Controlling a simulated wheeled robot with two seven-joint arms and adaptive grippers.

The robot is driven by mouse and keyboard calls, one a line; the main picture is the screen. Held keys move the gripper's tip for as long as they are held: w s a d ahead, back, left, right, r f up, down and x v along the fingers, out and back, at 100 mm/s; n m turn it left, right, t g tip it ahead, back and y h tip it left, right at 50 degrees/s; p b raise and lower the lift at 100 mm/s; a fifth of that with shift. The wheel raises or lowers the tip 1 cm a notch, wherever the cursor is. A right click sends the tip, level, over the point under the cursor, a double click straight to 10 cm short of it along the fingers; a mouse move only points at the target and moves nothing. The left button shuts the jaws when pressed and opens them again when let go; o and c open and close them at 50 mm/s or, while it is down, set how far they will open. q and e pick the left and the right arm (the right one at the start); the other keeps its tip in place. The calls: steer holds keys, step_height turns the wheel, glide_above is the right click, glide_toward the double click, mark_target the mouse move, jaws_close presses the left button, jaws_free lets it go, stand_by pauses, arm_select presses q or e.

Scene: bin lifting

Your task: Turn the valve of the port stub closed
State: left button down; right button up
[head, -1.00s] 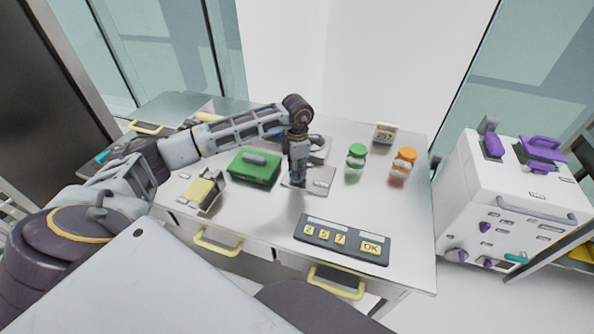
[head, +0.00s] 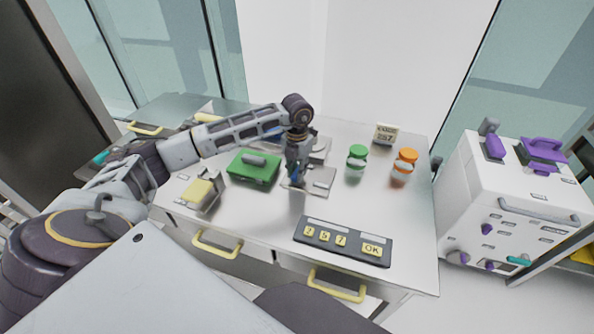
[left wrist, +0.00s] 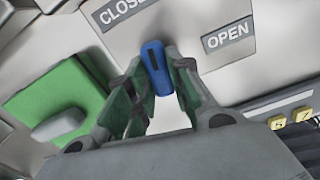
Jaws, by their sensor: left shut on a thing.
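The valve's blue handle (left wrist: 156,68) sits between the fingers of my left gripper (left wrist: 152,80) in the left wrist view, and the gripper is shut on it. The port stub's plate (left wrist: 180,30) carries a CLOSED label (left wrist: 122,12) and an OPEN label (left wrist: 228,41). The handle lies between the two labels in the picture. In the head view, my left gripper (head: 295,180) points down at the plate (head: 318,181), and a bit of blue shows at its fingers. The stub body is mostly hidden by the gripper. My right gripper is not in view.
A green box (head: 253,168) stands left of the plate. A green-lidded jar (head: 356,158) and an orange-lidded jar (head: 404,162) stand to the right. A keypad (head: 342,241) lies at the front edge. A white machine (head: 500,200) stands right of the table.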

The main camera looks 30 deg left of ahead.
arm_select(q)
steer(key=shift+n, duration=1)
steer(key=c, duration=1.3)
jaws_free()
steer(key=shift+r, duration=6)
